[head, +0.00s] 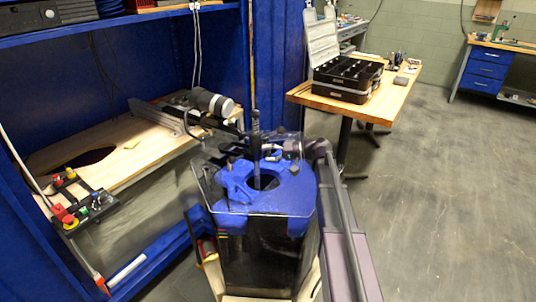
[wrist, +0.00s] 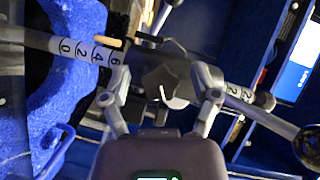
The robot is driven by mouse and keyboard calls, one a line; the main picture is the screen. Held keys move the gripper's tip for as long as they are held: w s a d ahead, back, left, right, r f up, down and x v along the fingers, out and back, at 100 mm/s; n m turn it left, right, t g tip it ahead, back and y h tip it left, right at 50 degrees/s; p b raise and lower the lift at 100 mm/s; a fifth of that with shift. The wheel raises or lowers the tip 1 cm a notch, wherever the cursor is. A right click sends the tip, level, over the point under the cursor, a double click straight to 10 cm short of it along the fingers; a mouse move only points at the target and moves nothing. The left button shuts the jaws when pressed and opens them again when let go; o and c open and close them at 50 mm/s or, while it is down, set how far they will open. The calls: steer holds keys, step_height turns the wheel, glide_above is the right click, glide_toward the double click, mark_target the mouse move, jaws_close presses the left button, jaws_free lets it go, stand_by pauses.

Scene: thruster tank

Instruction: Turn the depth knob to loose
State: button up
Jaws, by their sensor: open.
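The dark, star-shaped depth knob (wrist: 163,80) shows in the wrist view, on a pale bar (wrist: 80,48) marked with numbers. My gripper (wrist: 161,72) is open, with one finger on each side of the knob. I see a gap between the knob and each finger; whether the fingertips are level with it in depth I cannot tell. In the head view the tank (head: 265,250) has a blue top (head: 240,190) with a dark upright post (head: 256,135) over its opening. My gripper (head: 290,149) is just above the tank's right rear side. The knob is not clear there.
A blue-framed bench (head: 130,155) stands left of the tank, with a control box (head: 85,205) of coloured buttons. A grey cylinder (head: 212,102) juts out behind the tank. A wooden table (head: 395,95) with a black open case (head: 347,78) stands behind. The floor at right is clear.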

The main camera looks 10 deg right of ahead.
steer(key=shift+f+m+b, duration=0.1)
steer(key=shift+m+b, duration=0.2)
steer(key=shift+b, duration=0.15)
steer(key=shift+m+y+b, duration=0.6)
steer(key=shift+m+b, duration=0.1)
steer(key=shift+b, duration=0.05)
steer(key=shift+d+m, duration=0.2)
steer(key=shift+m, duration=0.1)
steer(key=v, duration=1.3)
steer(key=shift+s+d, duration=0.1)
steer(key=shift+d, duration=0.1)
steer(key=shift+p, duration=0.3)
